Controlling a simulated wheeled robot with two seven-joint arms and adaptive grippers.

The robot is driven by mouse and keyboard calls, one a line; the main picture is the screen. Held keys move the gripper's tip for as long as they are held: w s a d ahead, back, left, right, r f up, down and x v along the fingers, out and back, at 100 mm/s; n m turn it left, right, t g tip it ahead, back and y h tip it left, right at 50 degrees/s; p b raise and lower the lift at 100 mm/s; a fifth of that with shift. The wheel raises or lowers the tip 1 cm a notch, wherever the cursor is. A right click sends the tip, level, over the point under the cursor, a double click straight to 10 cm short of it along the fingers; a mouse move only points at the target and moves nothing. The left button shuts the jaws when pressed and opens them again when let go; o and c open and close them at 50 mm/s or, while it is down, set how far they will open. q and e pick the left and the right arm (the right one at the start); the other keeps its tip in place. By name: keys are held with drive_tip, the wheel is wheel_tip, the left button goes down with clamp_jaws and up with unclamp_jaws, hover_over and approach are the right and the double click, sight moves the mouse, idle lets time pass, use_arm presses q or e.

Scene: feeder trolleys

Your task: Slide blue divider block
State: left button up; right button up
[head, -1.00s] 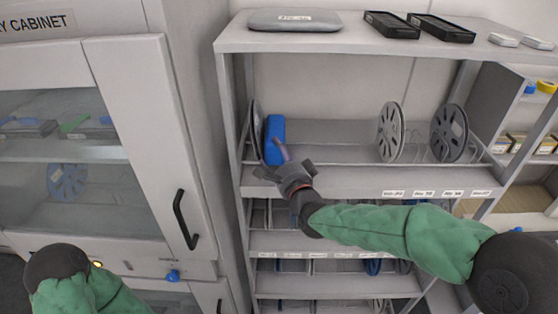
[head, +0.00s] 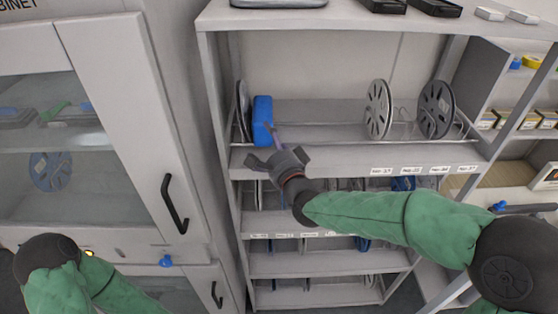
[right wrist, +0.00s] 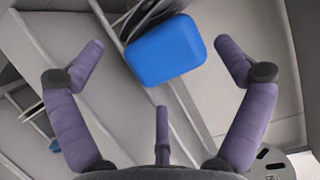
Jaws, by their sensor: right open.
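The blue divider block (head: 263,121) stands on the upper shelf at its left end, beside a grey reel (head: 243,110). It also shows in the right wrist view (right wrist: 166,52), between and beyond the open fingers. My right gripper (head: 274,150) is in front of the block at the shelf's front edge. In the right wrist view the purple fingers of the right gripper (right wrist: 160,75) are spread wide and empty, apart from the block. My left arm shows at the lower left of the head view, but its gripper cannot be made out.
Two grey reels (head: 378,109) (head: 436,109) stand farther right on the same shelf, with free room between them and the block. A low wire rail and labelled edge (head: 350,157) run along the front. A closed cabinet (head: 120,90) stands left.

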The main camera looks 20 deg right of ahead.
drive_tip(key=s+d, duration=0.1)
drive_tip(key=s, duration=0.8)
drive_tip(key=shift+s, duration=0.3)
drive_tip(key=shift+f, duration=0.1)
drive_tip(key=s+a+f+n+g+b, duration=0.15)
drive_tip(key=f+n+g, duration=0.3)
drive_tip(key=f, duration=1.25)
drive_tip(key=a+f+n+g+b, duration=0.25)
drive_tip(key=f+g, duration=0.25)
drive_tip(key=f, duration=1.2)
drive_tip(key=s+a+f+n+g+y+b, duration=0.1)
drive_tip(key=s+f+n+g, duration=0.2)
drive_tip(key=s+f, duration=0.5)
drive_tip(key=s+a+f+n+g+b, duration=0.2)
drive_tip(key=s+f+n+g, duration=0.2)
drive_tip(key=s+f, duration=0.5)
wheel_tip(320, 180, down, 6)
drive_tip(key=shift+a+f+g+y, duration=0.2)
drive_tip(key=shift+f+g+y, duration=0.05)
drive_tip(key=shift+g+y, duration=0.2)
